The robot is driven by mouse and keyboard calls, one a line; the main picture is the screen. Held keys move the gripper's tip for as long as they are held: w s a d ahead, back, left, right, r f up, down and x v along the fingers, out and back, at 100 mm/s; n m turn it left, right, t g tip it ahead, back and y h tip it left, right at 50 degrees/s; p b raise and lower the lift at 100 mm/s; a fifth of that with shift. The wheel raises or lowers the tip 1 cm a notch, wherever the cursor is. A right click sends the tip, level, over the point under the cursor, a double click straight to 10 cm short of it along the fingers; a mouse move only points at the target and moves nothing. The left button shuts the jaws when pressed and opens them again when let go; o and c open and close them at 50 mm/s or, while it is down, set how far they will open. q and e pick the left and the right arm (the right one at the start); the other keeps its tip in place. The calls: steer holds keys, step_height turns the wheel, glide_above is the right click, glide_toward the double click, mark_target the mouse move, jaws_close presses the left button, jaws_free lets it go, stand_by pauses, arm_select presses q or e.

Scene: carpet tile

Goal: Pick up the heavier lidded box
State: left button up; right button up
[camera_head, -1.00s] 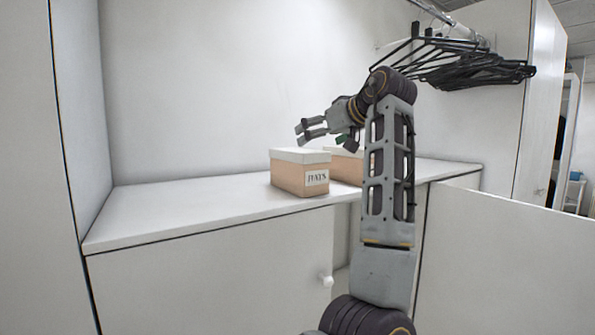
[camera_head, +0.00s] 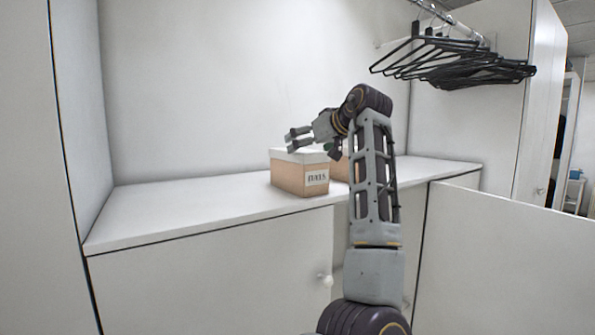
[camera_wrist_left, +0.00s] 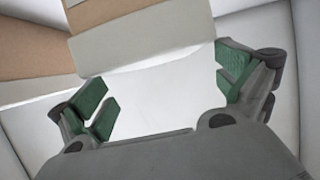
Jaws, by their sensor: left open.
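Two tan boxes with white lids stand on the white cabinet top. The front-left box (camera_head: 288,178) has a dark-lettered label on its front. The second box (camera_head: 341,169) is behind it to the right, partly hidden by my left arm. My left gripper (camera_head: 289,139) is open just above the front-left box's lid, with no clear contact. In the left wrist view, the open green-padded fingers (camera_wrist_left: 170,90) are empty; a white lid (camera_wrist_left: 145,40) lies just beyond them and another tan box (camera_wrist_left: 25,52) is at left. Which box is heavier cannot be seen. My right gripper is not in view.
The boxes stand on a white cabinet top (camera_head: 180,205) inside a wardrobe, with free room to their left. Black hangers (camera_head: 450,65) hang from a rail at upper right. A white door panel (camera_head: 510,255) stands at lower right. The wall is close behind.

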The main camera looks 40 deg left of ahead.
arm_select(q)
steer(key=shift+x, duration=2.15)
steer(key=shift+d, duration=0.1)
steer(key=shift+f, duration=0.15)
steer(key=c, duration=1.9)
steer(key=shift+c, duration=0.2)
